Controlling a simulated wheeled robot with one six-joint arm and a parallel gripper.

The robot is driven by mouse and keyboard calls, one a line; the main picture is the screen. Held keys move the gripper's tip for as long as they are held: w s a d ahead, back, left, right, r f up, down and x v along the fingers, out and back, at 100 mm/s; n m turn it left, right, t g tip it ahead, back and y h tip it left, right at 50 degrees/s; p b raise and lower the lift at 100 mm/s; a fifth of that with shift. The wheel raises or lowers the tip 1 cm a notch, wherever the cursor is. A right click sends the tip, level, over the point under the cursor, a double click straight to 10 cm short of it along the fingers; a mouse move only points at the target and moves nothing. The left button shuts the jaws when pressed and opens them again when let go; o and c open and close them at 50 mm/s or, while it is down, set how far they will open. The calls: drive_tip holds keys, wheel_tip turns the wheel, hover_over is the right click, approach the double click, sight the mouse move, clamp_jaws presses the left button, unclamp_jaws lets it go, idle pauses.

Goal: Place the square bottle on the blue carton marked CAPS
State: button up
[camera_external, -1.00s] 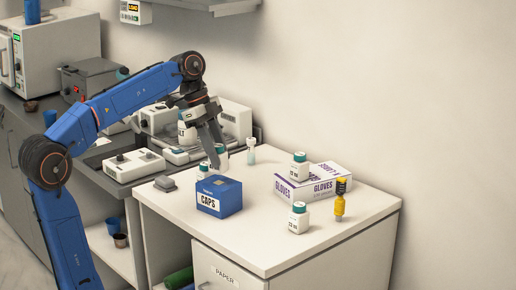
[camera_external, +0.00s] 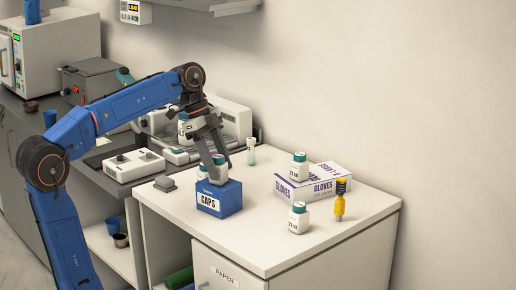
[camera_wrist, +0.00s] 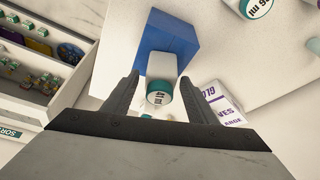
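The blue carton marked CAPS (camera_external: 219,200) stands on the white table near its left front. It also shows in the wrist view (camera_wrist: 170,34). A square white bottle with a teal cap (camera_external: 220,171) is upright on the carton's top, and in the wrist view the bottle (camera_wrist: 161,67) is between my fingers. My gripper (camera_external: 216,160) points down around the bottle. In the wrist view my gripper (camera_wrist: 159,78) shows a gap on both sides of the bottle, so the fingers look open. The bottle's base contact is partly hidden.
A GLOVES box (camera_external: 325,183) with a bottle (camera_external: 299,168) on it stands right. A bottle (camera_external: 202,173) stands close behind the carton.

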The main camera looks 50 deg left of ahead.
drive_tip(key=shift+r, duration=0.1)
drive_tip(key=v, duration=1.2)
drive_tip(key=shift+s, duration=0.1)
